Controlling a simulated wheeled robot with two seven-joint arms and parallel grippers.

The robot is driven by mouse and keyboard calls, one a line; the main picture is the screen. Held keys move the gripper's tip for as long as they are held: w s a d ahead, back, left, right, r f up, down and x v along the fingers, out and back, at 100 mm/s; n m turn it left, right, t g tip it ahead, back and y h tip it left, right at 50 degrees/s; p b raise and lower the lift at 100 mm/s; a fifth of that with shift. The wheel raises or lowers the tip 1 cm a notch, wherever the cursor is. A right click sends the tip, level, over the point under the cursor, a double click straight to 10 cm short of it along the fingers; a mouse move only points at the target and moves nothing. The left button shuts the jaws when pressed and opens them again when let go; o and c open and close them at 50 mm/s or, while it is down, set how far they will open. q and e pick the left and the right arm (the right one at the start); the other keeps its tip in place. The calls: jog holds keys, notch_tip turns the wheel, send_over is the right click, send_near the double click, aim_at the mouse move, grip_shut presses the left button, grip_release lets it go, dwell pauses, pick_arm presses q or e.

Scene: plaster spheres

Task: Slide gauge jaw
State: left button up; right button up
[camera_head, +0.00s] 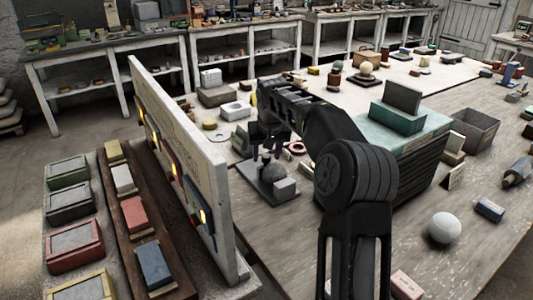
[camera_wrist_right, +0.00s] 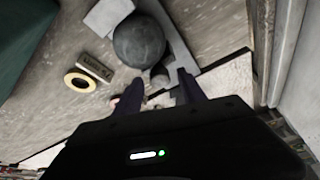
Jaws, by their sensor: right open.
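The gauge is a flat grey plate (camera_head: 259,186) on the table, just right of the upright pale panel. A dark sphere (camera_head: 273,170) sits on it, beside a light grey block (camera_head: 286,188). In the right wrist view the sphere (camera_wrist_right: 139,40) lies against the block (camera_wrist_right: 108,16), and a small grey upright piece (camera_wrist_right: 160,76), perhaps the sliding jaw, is on its other side. My right gripper (camera_wrist_right: 160,92) is open, its dark fingers either side of that small piece; contact cannot be told. In the head view it (camera_head: 268,148) is above the gauge's far end. My left gripper is not seen.
The pale panel (camera_head: 180,150) with small lights stands close left of the gauge. A teal-topped dark box (camera_head: 400,120) stands right of my arm. A brass ring (camera_wrist_right: 82,80) and small label (camera_wrist_right: 94,67) lie near the gauge. A white sphere (camera_head: 445,227) is at front right.

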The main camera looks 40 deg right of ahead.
jog(key=shift+c, duration=0.2)
grip_shut()
dwell(1.1)
